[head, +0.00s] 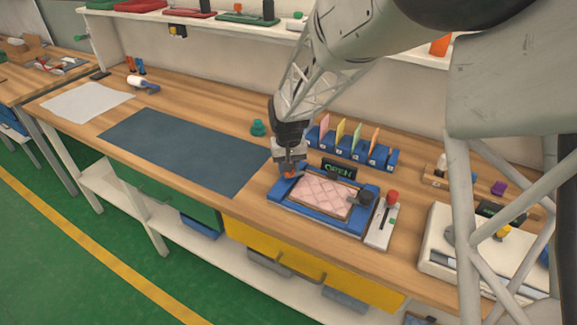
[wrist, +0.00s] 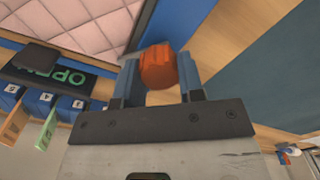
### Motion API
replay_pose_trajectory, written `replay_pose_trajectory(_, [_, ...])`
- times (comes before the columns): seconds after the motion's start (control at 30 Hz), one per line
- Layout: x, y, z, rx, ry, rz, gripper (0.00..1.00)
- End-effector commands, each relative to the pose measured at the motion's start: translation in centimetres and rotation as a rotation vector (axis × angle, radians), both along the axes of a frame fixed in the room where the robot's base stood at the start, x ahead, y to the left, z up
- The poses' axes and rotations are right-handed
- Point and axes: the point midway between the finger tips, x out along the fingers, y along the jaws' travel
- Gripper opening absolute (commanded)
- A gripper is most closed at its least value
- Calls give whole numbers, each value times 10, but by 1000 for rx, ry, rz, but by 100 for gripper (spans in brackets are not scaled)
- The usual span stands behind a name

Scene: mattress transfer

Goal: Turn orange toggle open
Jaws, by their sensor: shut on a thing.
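The orange toggle (wrist: 158,67) sits between the two fingers of my gripper (wrist: 160,78) in the wrist view, and the gripper is shut on it. In the head view my gripper (head: 290,168) is at the back left corner of the blue frame (head: 275,199), with a bit of the orange toggle (head: 290,175) showing under it. The frame holds a pink quilted mattress (head: 322,196). A small black sign reading "OPEN" (head: 338,169) stands behind the frame; it also shows in the wrist view (wrist: 62,76).
A blue rack (head: 352,150) with coloured cards stands behind the frame. A dark mat (head: 180,148) lies flat to the left. A teal knob (head: 258,128) stands behind it.

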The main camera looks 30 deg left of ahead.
Motion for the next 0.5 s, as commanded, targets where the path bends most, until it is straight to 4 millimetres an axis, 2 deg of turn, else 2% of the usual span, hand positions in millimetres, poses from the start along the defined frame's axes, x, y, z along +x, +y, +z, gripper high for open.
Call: replay_pose_trajectory(0.5, [0,1,2,1,-3,479,12])
